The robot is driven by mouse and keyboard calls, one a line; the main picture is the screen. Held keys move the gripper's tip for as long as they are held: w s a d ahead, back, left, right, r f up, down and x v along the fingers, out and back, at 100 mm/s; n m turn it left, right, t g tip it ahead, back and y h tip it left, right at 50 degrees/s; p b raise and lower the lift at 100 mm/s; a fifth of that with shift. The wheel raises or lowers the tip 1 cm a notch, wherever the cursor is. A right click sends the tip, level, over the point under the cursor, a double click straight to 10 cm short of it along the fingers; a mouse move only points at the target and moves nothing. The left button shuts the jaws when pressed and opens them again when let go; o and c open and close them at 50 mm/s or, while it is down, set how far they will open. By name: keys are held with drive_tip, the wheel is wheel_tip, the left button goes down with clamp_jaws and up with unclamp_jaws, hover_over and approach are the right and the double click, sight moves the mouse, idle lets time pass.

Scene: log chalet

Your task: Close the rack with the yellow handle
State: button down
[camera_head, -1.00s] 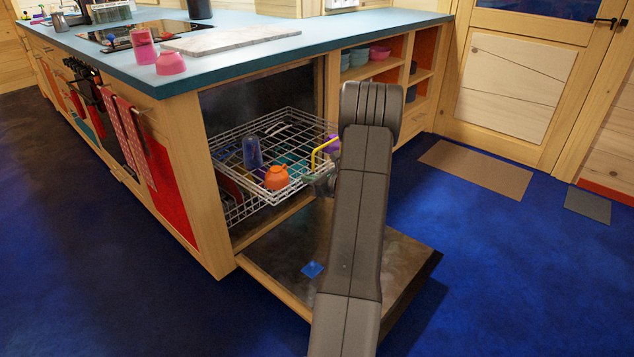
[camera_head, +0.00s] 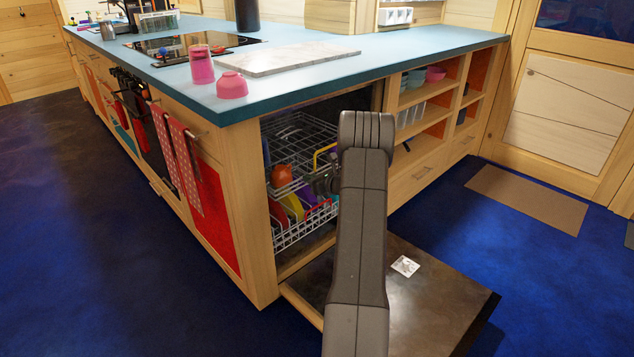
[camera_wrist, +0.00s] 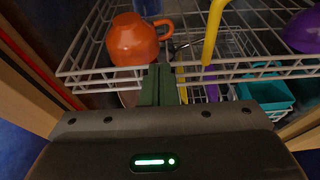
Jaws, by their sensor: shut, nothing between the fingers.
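The upper wire rack (camera_head: 292,140) sits mostly inside the open dishwasher, with its yellow handle (camera_head: 322,153) at the front right. In the wrist view the yellow handle (camera_wrist: 213,35) stands up from the rack (camera_wrist: 258,70), right of my fingers. My gripper (camera_wrist: 159,84) is shut and empty, its tips at the front rail; I cannot tell for sure whether they touch it. In the head view my gripper (camera_head: 325,182) is partly hidden by my arm. An orange mug (camera_head: 282,175) lies in the rack; it also shows in the wrist view (camera_wrist: 134,40).
A lower rack (camera_head: 300,228) with colourful dishes sits below. The dishwasher door (camera_head: 425,285) is folded down, with a white tag on it. Wooden frame edges flank the opening.

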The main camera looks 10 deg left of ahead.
sight(300, 172)
drive_tip(key=w+a, duration=0.1)
drive_tip(key=a, duration=0.1)
drive_tip(key=w+a, duration=0.2)
drive_tip(key=shift+w+a+p, duration=0.15)
drive_tip(key=shift+a+p, duration=0.1)
drive_tip(key=shift+p, duration=0.05)
drive_tip(key=shift+w+a+r, duration=0.15)
drive_tip(key=shift+r, duration=0.1)
drive_tip(key=f+p+v, duration=0.1)
drive_tip(key=f+v, duration=0.1)
drive_tip(key=v, duration=1.2)
drive_tip(key=shift+s+d, duration=0.2)
